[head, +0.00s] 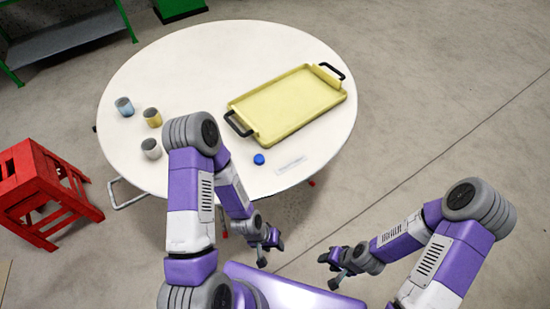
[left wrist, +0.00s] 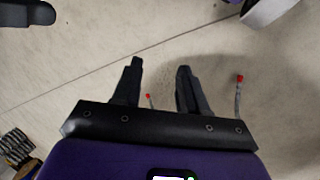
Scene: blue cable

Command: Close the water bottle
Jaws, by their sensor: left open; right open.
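A small blue cap (head: 259,159) lies on the white round table (head: 190,75) near its front edge. Just right of it lies a pale, see-through object with a whitish label (head: 291,165), which looks like the water bottle on its side; its opening is too small to make out. My left gripper (head: 271,253) is open and empty, in front of the table edge and short of the cap. In the left wrist view its two fingers (left wrist: 159,70) are apart with only floor behind them. My right gripper (head: 329,270) is open and empty, further right and off the table.
A yellow tray (head: 290,103) with black handles is behind the cap and bottle. A blue cup (head: 124,107), a yellow cup (head: 152,117) and a grey cup (head: 151,149) stand at the table's left. A red stool (head: 40,190) stands on the floor at left.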

